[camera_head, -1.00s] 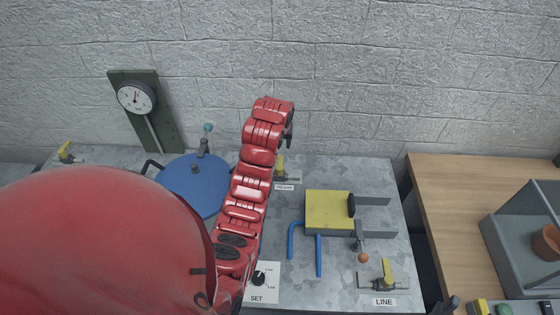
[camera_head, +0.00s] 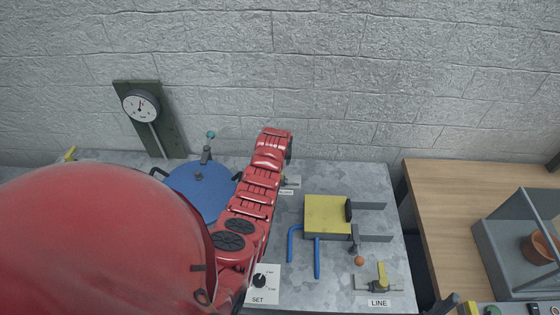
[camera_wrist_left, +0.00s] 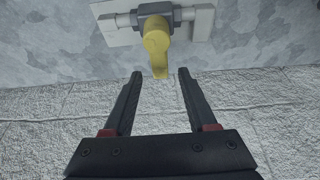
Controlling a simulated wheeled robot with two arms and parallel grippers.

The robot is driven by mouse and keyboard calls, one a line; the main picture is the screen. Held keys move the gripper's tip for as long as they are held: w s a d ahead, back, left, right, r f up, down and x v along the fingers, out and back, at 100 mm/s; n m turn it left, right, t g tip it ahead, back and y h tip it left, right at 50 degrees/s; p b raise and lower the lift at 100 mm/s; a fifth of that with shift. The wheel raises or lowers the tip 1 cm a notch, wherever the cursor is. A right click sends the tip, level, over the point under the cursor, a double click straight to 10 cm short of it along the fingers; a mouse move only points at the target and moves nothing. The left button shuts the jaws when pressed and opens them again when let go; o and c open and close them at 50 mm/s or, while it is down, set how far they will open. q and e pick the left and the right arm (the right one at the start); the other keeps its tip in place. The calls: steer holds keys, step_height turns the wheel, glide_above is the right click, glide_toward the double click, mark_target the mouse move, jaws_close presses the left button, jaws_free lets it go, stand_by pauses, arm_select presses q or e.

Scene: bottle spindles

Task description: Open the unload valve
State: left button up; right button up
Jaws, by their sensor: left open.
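A valve with a yellow handle (camera_wrist_left: 157,45) on a grey body and pale plate shows in the left wrist view. Its handle tip points toward my left gripper (camera_wrist_left: 160,75), which is open, with its two fingers apart on either side of the tip and nothing clearly gripped. In the head view my red left arm reaches over the blue lid to the back of the metal bench and hides most of this valve. A small label (camera_head: 286,191) shows beside the arm; its text is too small to read. My right gripper is not identifiable.
The blue lid (camera_head: 197,190) and gauge (camera_head: 140,105) stand to the left. A yellow block (camera_head: 327,215), blue pipes (camera_head: 317,258) and the LINE valve (camera_head: 381,277) are to the right. A stone wall (camera_head: 350,90) rises close behind. A wooden table (camera_head: 450,210) adjoins on the right.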

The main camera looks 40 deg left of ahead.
arm_select(q)
steer(key=shift+w+f, duration=0.1)
steer(key=shift+f, duration=0.35)
jaws_close()
